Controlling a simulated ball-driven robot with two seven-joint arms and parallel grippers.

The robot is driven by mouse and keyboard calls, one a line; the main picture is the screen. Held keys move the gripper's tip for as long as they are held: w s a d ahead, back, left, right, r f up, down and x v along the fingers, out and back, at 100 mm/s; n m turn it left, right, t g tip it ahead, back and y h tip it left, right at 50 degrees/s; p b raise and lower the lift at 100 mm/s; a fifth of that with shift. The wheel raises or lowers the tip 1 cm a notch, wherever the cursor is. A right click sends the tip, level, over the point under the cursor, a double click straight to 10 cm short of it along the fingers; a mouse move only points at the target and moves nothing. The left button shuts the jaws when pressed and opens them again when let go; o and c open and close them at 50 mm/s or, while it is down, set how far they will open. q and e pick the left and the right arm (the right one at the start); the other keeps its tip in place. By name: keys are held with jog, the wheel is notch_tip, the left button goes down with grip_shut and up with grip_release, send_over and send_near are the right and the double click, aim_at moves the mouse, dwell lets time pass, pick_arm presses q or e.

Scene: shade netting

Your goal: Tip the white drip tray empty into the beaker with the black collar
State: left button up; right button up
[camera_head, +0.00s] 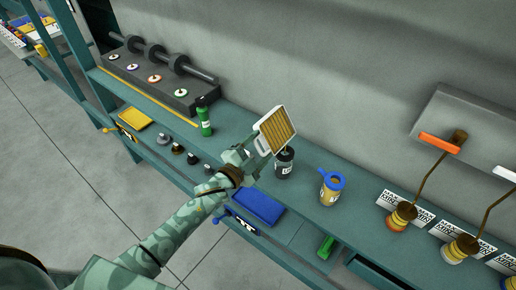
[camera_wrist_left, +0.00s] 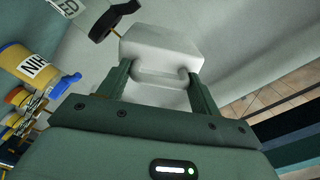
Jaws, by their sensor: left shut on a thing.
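The white drip tray (camera_head: 263,146) is held up and steeply tilted in the head view, its ribbed yellow-brown inside facing out. My left gripper (camera_head: 248,157) is shut on its handle, which shows between the fingers in the left wrist view (camera_wrist_left: 160,78). The beaker with the black collar (camera_head: 284,165) stands upright on the bench just below the tray's lower right corner. In the left wrist view, a thin brown stream runs between the tray's corner and the beaker's black collar (camera_wrist_left: 103,25). The beaker's inside is hidden. My right gripper is not in view.
A yellow jar with a blue collar (camera_head: 330,190) stands close right of the beaker. A green bottle (camera_head: 205,120) and several small weights stand to the left.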

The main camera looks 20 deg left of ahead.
pick_arm(q)
jog(key=shift+s+d+r+m+b, duration=0.1)
jog(key=shift+d+r+m+b, duration=0.15)
jog(key=shift+m, duration=0.55)
jog(key=shift+s+d+r+m+b, duration=0.15)
jog(key=shift+d+m, duration=0.15)
jog(key=shift+m, duration=0.5)
jog(key=shift+s+d+r+m+b, duration=0.1)
jog(key=shift+d+r+m, duration=0.15)
jog(key=shift+m, duration=0.55)
jog(key=shift+s+d+m+b, duration=0.1)
jog(key=shift+d+m+b, duration=0.2)
jog(key=shift+m, duration=0.5)
jog(key=shift+s+d+m+b, duration=0.1)
jog(key=shift+d+m, duration=0.3)
jog(key=shift+m, duration=0.4)
jog(key=shift+s+d+m+b, duration=0.15)
jog(key=shift+d+m, duration=0.2)
jog(key=shift+m, duration=0.45)
dwell(3.2)
